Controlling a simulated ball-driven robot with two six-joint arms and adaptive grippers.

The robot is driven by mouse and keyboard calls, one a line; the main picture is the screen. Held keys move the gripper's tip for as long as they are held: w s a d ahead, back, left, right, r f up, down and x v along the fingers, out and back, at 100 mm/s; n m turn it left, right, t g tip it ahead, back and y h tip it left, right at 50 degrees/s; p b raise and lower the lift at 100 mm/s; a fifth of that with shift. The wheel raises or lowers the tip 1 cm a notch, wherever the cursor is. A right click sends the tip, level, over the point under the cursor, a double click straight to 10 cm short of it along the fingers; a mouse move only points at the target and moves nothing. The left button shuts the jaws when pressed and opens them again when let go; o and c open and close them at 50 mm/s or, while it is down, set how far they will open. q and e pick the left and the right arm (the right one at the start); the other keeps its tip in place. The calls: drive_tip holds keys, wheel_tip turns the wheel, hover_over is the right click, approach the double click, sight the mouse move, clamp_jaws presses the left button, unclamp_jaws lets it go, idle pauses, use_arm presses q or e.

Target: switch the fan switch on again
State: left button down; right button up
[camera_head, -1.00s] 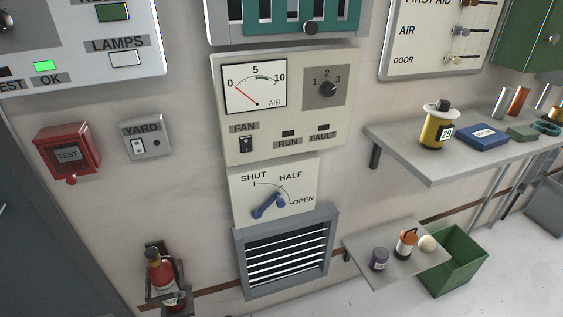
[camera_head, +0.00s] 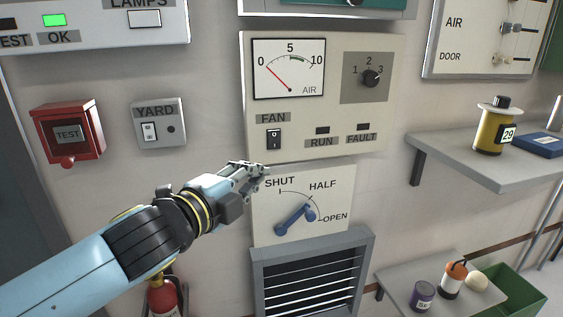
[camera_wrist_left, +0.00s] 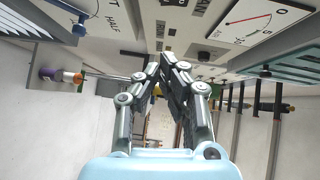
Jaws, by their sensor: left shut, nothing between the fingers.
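The fan switch (camera_head: 274,139) is a small black rocker under the FAN label on the beige fan panel (camera_head: 300,155). The air gauge (camera_head: 289,68) above it has its red needle near 0. The RUN lamp (camera_head: 322,130) and the FAULT lamp (camera_head: 362,126) both look dark. My left gripper (camera_head: 262,169) is shut and empty, just below and slightly left of the switch, near the top of the damper plate. It also shows in the left wrist view (camera_wrist_left: 166,62), with its fingertips together. I cannot make out contact with the panel. My right gripper is not in view.
The blue damper lever (camera_head: 294,220) sits just right of my gripper, below the panel. A YARD switch box (camera_head: 159,122) and a red TEST box (camera_head: 68,133) are on the wall at left. A shelf (camera_head: 470,170) juts out at right.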

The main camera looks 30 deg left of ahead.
use_arm(q)
drive_tip(key=p, duration=0.3)
approach(276, 154)
drive_tip(key=w+d+r, duration=0.2)
drive_tip(key=w+d, duration=0.2)
drive_tip(key=d, duration=0.1)
drive_tip(key=w+a, duration=0.2)
drive_tip(key=a, duration=0.1)
drive_tip(key=shift+w+f, duration=0.1)
drive_tip(key=shift+f, duration=0.25)
